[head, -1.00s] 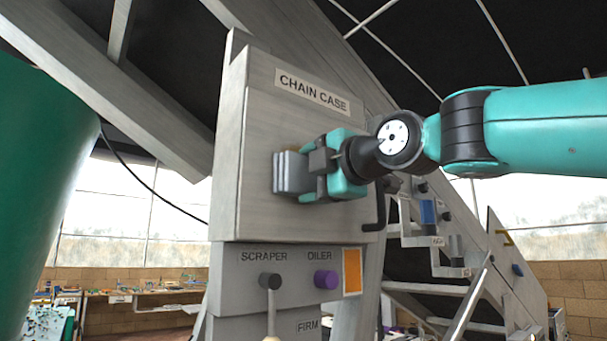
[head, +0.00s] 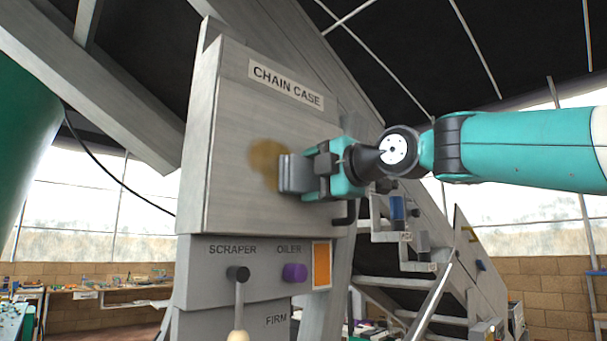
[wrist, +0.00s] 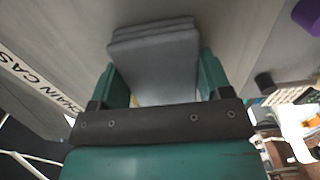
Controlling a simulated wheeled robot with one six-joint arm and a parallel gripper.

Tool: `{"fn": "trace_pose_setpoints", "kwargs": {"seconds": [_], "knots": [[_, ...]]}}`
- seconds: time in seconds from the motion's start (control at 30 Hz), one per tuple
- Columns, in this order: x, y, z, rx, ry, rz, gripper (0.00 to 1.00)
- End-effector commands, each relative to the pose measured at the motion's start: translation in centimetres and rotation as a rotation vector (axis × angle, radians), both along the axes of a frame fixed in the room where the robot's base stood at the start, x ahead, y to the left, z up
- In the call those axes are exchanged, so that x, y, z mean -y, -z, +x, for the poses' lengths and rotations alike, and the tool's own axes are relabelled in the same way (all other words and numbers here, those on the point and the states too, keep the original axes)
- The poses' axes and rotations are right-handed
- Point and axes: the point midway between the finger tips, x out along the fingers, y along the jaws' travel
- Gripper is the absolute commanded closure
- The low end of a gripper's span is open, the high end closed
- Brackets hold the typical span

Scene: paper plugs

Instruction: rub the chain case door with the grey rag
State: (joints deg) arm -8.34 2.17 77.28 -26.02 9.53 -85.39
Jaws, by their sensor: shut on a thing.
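The chain case door (head: 235,200) is a tall grey panel with a "CHAIN CASE" label near its top. A brown-yellow smear (head: 264,157) shows on the door, just left of the rag. My gripper (head: 312,172) is shut on the folded grey rag (head: 290,173), in front of the door's right half. The rag also shows in the wrist view (wrist: 155,50) between the teal fingers, close to the door's surface. I cannot tell whether the rag touches the door. Part of the smear may be hidden behind the rag.
Below the door is a panel with a scraper lever (head: 238,273), a purple oiler knob (head: 294,272) and an orange plate (head: 321,266). A dark handle (head: 345,213) is at the door's lower right. A green shape fills the left edge.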

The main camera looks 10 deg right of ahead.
Motion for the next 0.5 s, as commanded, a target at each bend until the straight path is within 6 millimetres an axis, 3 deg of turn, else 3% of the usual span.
{"fn": "trace_pose_setpoints", "kwargs": {"seconds": [0.23,0.5], "knots": [[-0.4,0.0,0.1,0.003,-0.003,0.001,0.47],[-2.6,0.2,-1.4,0.001,-0.008,0.001,0.47]]}}
